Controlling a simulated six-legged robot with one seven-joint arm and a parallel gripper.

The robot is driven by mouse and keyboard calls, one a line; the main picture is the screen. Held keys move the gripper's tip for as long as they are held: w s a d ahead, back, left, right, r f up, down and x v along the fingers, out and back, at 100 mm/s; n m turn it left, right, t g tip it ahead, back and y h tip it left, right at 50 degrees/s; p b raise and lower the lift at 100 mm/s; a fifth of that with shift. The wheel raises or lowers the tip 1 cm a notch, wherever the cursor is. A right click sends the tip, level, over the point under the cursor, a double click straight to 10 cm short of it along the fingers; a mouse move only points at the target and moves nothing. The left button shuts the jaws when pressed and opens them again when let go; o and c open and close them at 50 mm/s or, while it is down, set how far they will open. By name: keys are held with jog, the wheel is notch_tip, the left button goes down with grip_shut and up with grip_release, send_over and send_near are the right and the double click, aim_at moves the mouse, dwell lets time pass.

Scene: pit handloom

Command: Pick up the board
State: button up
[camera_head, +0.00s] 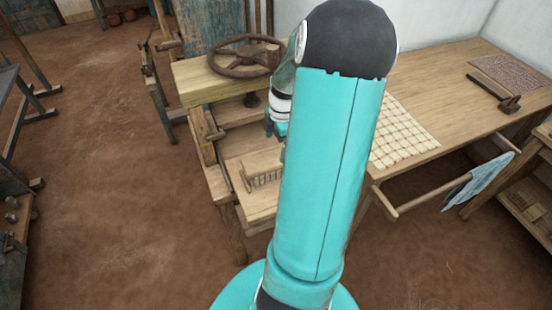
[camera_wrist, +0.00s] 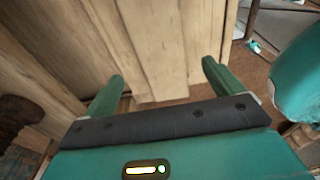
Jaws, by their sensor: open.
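My gripper (camera_wrist: 164,75) is open, with its two green fingers apart and nothing clearly held between them. Pale wooden planks (camera_wrist: 160,35) fill the view ahead of and between the fingers. I cannot tell for sure which piece is the board, or whether a finger touches the wood. In the head view my gripper (camera_head: 275,128) is partly hidden behind my arm, above the lower wooden shelf of the bench. On that shelf a light wooden piece with a toothed edge (camera_head: 262,168) shows, its right part hidden by my arm.
A brown spoked wheel (camera_head: 240,58) sits on the bench top (camera_head: 195,82), close to my gripper. A long table (camera_head: 450,75) at right carries a pale gridded mat (camera_head: 402,137). A blue cloth (camera_head: 478,180) hangs on a bar. Brown floor (camera_head: 110,150) lies open at left.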

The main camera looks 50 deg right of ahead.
aim_at(276, 157)
notch_tip(276, 157, down, 5)
jog(key=shift+a+f, duration=0.1)
jog(key=shift+s, duration=0.1)
jog(key=c, duration=1.2)
